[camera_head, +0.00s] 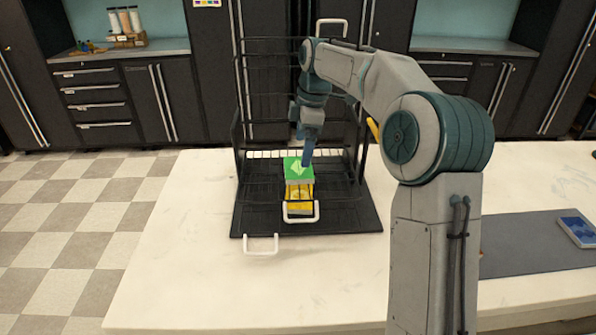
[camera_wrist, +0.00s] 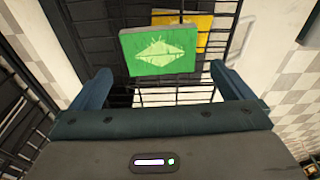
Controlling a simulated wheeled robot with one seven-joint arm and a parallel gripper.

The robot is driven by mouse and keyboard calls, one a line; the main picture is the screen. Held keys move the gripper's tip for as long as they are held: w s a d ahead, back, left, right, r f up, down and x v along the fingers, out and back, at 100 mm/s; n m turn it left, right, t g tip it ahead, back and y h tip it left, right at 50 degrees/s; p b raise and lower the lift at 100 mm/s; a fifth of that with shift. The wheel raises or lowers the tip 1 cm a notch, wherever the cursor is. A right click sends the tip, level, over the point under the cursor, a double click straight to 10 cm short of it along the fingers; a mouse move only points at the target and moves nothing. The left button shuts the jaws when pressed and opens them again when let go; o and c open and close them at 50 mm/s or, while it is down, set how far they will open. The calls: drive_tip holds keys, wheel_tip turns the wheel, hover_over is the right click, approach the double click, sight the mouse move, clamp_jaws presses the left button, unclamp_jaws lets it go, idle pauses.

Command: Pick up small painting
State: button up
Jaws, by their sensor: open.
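A small painting (camera_wrist: 159,49) with a green face and a pale leaf-like shape shows in the wrist view, just beyond the fingertips. In the head view the green painting (camera_head: 297,168) is at the black wire rack, above a yellow item (camera_head: 300,195). My gripper (camera_head: 308,155) points down beside the green painting's right edge in the head view. In the wrist view my gripper (camera_wrist: 160,85) has its two fingers wide apart, with nothing held between them. Whether a finger touches the painting cannot be told.
The black wire rack (camera_head: 252,212) stands on the pale table (camera_head: 180,270), its bars around my gripper. White handles (camera_head: 261,244) show at its front. A dark mat (camera_head: 530,250) with a blue item (camera_head: 577,229) lies at the right. The table's front left is clear.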

sight(299, 167)
drive_tip(key=shift+a+f, duration=0.2)
drive_tip(key=shift+f, duration=0.75)
drive_tip(key=shift+a+f, duration=0.15)
drive_tip(key=shift+f, duration=0.85)
drive_tip(key=shift+a+f, duration=0.2)
drive_tip(key=shift+f, duration=0.75)
drive_tip(key=c, duration=0.7)
